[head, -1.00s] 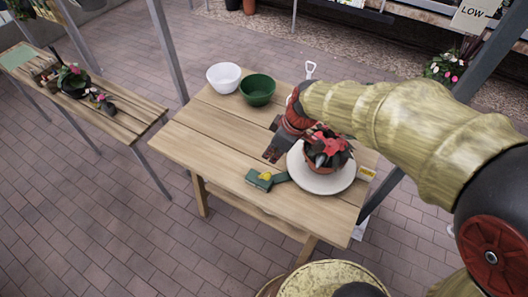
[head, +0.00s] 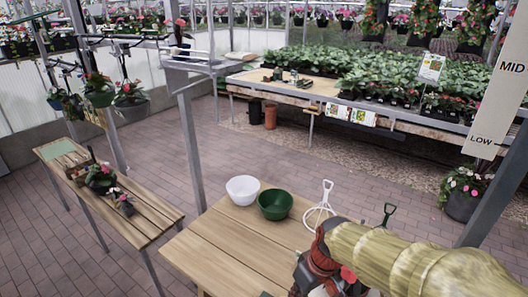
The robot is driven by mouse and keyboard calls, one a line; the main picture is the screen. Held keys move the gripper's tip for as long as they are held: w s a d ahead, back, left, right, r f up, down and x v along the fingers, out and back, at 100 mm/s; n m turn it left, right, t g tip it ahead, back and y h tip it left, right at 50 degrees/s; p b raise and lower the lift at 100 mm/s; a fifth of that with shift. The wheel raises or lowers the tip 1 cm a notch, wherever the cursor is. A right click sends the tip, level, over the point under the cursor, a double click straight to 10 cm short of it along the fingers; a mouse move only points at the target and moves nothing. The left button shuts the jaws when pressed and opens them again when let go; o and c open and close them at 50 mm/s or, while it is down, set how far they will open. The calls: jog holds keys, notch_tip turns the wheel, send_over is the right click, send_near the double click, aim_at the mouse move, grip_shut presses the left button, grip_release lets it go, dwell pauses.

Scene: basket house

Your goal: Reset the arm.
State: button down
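My gripper (head: 312,270) is at the lower edge of the head view, at the end of my yellowish, sleeve-covered arm. It is over the wooden table (head: 235,248). Its fingertips are cut off or hidden, so I cannot see whether it is open or holds anything. Red petals of a potted plant (head: 347,274) show just beside and below it. The pot and the plate under it are out of view.
A white bowl (head: 243,189) and a green bowl (head: 275,204) stand at the table's far edge, left of my gripper. A narrow bench (head: 150,213) with plants is at left. A grey post (head: 190,150) rises behind the table.

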jog(key=s+d+r+m+t+h, duration=0.1)
jog(key=s+d+r+m+t, duration=0.1)
jog(key=s+d+r, duration=0.3)
jog(key=s+d+r+m+t+h, duration=0.1)
jog(key=s+d+r+m, duration=0.3)
jog(key=r, duration=0.5)
jog(key=shift+s+d+r+t, duration=0.3)
jog(key=shift+s+d+t, duration=0.15)
jog(key=shift+s+t, duration=0.55)
jog(key=shift+s, duration=0.2)
